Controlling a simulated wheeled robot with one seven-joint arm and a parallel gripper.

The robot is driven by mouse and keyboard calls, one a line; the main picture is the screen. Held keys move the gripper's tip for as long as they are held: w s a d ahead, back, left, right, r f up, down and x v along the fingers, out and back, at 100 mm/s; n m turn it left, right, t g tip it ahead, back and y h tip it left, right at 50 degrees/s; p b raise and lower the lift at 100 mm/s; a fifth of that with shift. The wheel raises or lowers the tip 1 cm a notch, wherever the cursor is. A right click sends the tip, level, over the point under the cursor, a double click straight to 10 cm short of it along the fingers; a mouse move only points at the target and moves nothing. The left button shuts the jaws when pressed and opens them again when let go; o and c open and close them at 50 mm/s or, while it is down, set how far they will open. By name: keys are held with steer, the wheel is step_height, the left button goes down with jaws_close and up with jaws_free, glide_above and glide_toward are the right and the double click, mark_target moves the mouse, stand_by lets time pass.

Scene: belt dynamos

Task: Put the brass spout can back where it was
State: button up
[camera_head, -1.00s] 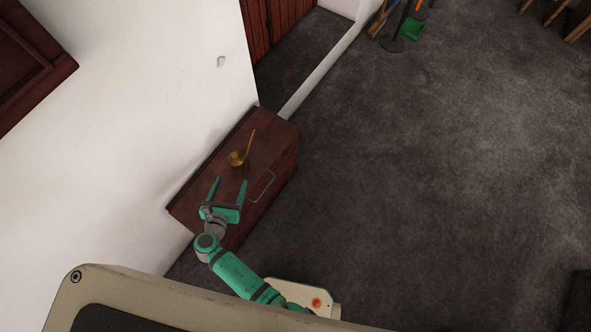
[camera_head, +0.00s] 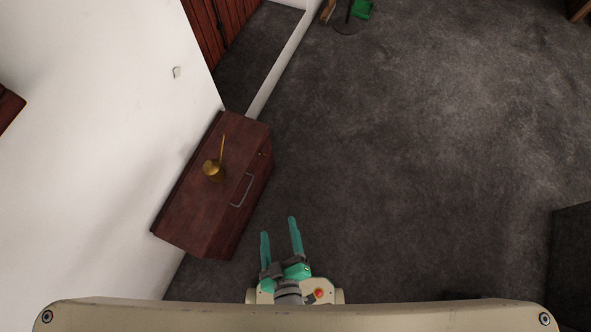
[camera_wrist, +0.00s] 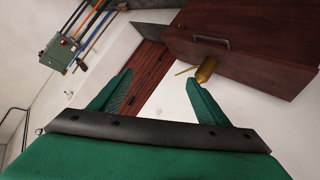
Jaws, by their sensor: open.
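The brass spout can (camera_head: 212,169) stands on top of the dark red wooden cabinet (camera_head: 190,220), towards the wall side, with its long thin spout pointing up the picture. My gripper (camera_head: 279,226) is open and empty over the floor, to the right of the cabinet and apart from it. Nothing is between the fingers.
The cabinet has a metal handle (camera_head: 241,190) on its right side. A white wall (camera_head: 90,130) runs along its left. Grey carpet (camera_head: 420,150) lies open to the right, with a dark block (camera_head: 572,262) at the right edge.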

steer(key=s+d+r+m+t+h, duration=0.1)
steer(key=d+r+m, duration=0.1)
steer(key=r+m, duration=0.2)
steer(key=s+d+r+m+t+h, duration=0.1)
steer(key=r+m, duration=0.3)
steer(key=r, duration=0.4)
steer(key=shift+s+d+h, duration=0.2)
steer(key=shift+d+h, duration=0.1)
steer(key=shift+d, duration=0.6)
